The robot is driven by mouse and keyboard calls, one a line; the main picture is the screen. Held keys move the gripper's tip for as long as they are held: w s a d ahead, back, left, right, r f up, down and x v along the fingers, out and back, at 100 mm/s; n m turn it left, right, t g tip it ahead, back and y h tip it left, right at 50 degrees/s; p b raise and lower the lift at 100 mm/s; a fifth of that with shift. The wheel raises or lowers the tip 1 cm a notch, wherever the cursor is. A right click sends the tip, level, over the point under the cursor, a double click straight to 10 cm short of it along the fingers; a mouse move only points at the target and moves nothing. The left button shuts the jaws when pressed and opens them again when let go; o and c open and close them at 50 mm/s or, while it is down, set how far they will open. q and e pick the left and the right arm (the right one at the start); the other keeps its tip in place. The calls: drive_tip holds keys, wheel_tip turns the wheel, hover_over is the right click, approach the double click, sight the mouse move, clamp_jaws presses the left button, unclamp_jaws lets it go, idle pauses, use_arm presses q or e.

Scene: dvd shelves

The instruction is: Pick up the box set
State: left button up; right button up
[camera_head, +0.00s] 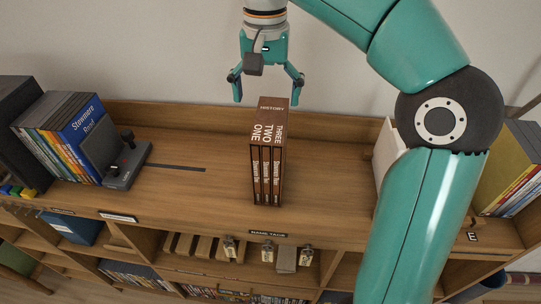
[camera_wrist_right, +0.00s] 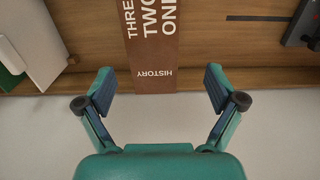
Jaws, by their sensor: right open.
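The box set (camera_head: 267,150) is brown with white lettering, with three spines reading ONE, TWO, THREE and HISTORY on top. It stands upright on the wooden shelf top in the middle of the head view. My right gripper (camera_head: 266,88) is open and empty, just behind and above the back end of the box set. In the right wrist view, my right gripper (camera_wrist_right: 160,90) has its fingers spread wide, with the HISTORY end of the box set (camera_wrist_right: 152,45) ahead and between them, not gripped. My left gripper is not in view.
More cases (camera_head: 515,170) stand at the right, partly behind my arm. The wood beside the box set is clear. A wall is behind.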

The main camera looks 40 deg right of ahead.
sight(271, 117)
wheel_tip(271, 117, down, 3)
drive_tip(key=shift+r, duration=0.1)
drive_tip(key=shift+s+d+f+b, duration=0.15)
drive_tip(key=shift+s+f+b, duration=0.1)
drive_tip(key=shift+f, duration=0.95)
drive_tip(key=shift+s+d+f+b, duration=0.1)
drive_tip(key=shift+f+b, duration=0.1)
drive_tip(key=shift+f, duration=1.6)
drive_tip(key=c, duration=1.6)
drive_tip(key=shift+r, duration=0.1)
